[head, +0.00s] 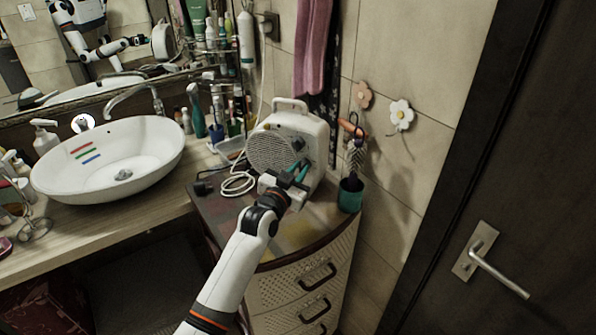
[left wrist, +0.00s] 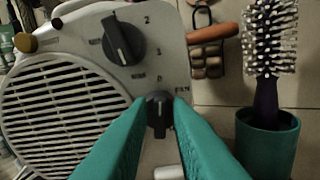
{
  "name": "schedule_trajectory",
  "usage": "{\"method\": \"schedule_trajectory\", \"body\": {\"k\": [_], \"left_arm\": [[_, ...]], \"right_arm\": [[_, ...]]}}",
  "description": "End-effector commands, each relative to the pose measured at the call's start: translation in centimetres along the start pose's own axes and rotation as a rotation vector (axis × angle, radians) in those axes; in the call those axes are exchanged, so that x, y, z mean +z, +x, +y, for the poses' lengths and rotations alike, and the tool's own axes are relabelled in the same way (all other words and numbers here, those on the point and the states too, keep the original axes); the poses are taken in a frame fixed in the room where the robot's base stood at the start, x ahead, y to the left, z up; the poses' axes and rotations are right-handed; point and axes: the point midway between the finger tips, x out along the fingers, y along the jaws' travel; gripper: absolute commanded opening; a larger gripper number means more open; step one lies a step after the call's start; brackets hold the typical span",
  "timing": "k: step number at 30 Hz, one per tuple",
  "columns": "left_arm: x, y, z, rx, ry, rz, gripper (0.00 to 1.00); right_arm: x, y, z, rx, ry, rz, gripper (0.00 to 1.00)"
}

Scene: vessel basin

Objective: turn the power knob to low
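A white heater (head: 290,140) with a round grille stands on the corner cabinet. It also shows in the left wrist view (left wrist: 90,25). Its panel has a large upper dark knob (left wrist: 124,40), with a 2 above it, and a smaller lower dark knob (left wrist: 159,112) near the marks 0 and FAN. My left gripper (head: 299,170) is at the heater's front. In the left wrist view its teal fingers (left wrist: 163,100) are on either side of the lower knob, close to it. Whether they press on it I cannot tell. The fingers hide the knob's lower sides. My right gripper is out of view.
A teal cup (head: 350,196) with a hairbrush (left wrist: 270,45) stands right of the heater. A white cable (head: 238,184) lies to its left. A white basin (head: 110,160) and bottles fill the counter at left. A dark door (head: 520,190) is at right.

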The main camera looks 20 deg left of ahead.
Motion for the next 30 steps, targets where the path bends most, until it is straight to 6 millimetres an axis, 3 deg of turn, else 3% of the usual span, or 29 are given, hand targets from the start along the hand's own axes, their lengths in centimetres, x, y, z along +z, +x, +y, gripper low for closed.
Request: {"method": "schedule_trajectory", "body": {"k": [1,3,16,30], "left_arm": [[-0.01,-0.01,0.00,0.000,0.000,0.000,0.09],[-0.01,-0.02,0.00,0.000,0.000,0.000,0.00],[0.03,-0.02,-0.03,-0.001,0.060,0.000,0.00],[0.03,0.00,-0.28,-0.001,0.435,0.000,0.00]], "right_arm": [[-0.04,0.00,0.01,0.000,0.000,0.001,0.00],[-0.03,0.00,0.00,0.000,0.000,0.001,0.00],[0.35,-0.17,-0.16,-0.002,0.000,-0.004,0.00],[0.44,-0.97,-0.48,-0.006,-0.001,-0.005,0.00]]}}
